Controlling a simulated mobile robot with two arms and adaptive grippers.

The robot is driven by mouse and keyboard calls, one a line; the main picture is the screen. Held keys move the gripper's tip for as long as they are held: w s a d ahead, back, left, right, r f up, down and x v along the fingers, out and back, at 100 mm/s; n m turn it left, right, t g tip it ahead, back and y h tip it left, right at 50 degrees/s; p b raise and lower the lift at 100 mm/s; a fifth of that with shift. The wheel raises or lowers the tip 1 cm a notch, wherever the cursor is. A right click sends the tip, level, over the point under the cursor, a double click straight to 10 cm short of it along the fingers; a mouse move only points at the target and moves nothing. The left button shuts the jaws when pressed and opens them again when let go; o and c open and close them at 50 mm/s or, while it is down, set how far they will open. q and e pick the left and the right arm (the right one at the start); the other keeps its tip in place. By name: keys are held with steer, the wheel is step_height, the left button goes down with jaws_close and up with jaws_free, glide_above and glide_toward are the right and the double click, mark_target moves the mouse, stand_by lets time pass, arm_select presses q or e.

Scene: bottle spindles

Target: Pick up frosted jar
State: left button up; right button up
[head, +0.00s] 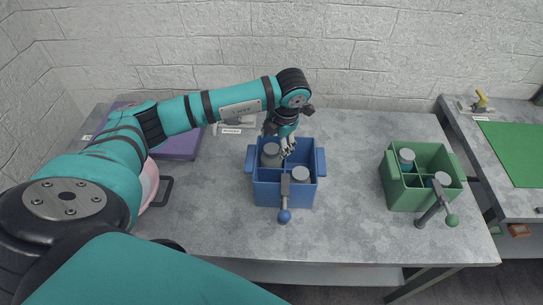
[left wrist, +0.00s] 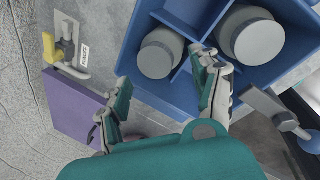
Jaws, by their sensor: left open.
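Two pale grey jars stand in separate compartments of a blue divided crate (head: 283,198). One jar (head: 271,150) is at the back left and the other (head: 300,175) at the front right; I cannot tell which is meant by the frosted jar. The left wrist view shows both, one smaller-looking jar (left wrist: 160,52) and one larger-looking jar (left wrist: 250,33). My left gripper (head: 286,149) is over the back of the crate, beside the back-left jar. In the left wrist view its fingers (left wrist: 162,82) are spread apart with nothing between them. My right gripper is out of view.
A blue-knobbed lever (head: 284,214) stands at the crate's front. A green crate (head: 409,198) with two grey-topped jars and a green-knobbed lever (head: 451,220) is at the right. A purple panel (head: 180,147) lies at the left, beneath my arm. Bare table separates the crates.

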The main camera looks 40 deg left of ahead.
mark_target(273, 149)
arm_select(q)
steer(key=x, duration=0.2)
steer(key=p+x, duration=0.1)
steer(key=shift+w+a+f, duration=0.15)
steer(key=shift+w+f, duration=0.1)
steer(key=shift+f, duration=0.25)
steer(key=c, duration=0.8)
jaws_close()
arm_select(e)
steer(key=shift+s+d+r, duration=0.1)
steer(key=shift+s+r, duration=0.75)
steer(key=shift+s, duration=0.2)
